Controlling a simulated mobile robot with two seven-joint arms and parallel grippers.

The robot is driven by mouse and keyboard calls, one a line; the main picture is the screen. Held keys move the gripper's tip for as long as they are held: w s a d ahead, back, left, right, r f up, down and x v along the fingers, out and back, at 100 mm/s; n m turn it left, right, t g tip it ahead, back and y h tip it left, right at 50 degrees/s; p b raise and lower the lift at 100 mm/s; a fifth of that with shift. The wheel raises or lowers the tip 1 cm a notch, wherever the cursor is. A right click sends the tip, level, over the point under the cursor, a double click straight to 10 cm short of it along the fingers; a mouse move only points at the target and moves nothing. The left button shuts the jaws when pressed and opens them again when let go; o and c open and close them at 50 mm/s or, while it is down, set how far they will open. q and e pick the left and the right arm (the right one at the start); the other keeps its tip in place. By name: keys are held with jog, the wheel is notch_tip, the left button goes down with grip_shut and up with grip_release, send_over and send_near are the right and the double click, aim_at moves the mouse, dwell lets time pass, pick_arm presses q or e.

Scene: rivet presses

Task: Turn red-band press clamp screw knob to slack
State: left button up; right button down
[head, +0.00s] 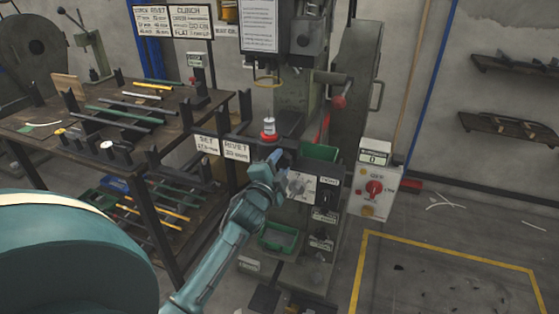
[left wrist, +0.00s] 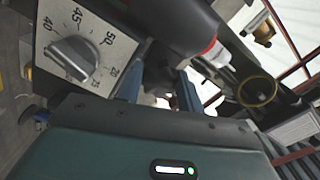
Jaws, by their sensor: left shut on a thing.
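The press (head: 300,95) with red on its column stands at the centre of the head view. My left gripper (head: 276,160) is at its front, just left of the dial plate (head: 298,184). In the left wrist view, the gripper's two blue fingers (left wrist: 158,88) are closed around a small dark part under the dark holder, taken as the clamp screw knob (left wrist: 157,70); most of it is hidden. Above it are a red band (left wrist: 207,46) and a white tip. The dial plate (left wrist: 97,38) with a grey pointer knob is left of the fingers. My right gripper is out of view.
A workbench with rods (head: 120,112) stands to the left. A control box with a red switch (head: 374,188) is right of the press. A green bin (head: 280,238) sits low on the press. Yellow-lined floor (head: 440,275) at right is mostly clear.

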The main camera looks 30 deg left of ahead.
pick_arm(q)
jog(key=n+p, duration=0.1)
jog(key=n, duration=0.2)
jog(key=n+p, duration=0.2)
jog(key=n, duration=0.2)
jog(key=shift+d+f, duration=0.1)
jog(key=shift+n, duration=0.3)
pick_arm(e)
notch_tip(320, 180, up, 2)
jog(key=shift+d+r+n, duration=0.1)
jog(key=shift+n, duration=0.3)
pick_arm(q)
jog(key=o, duration=1)
jog(key=v, duration=1.3)
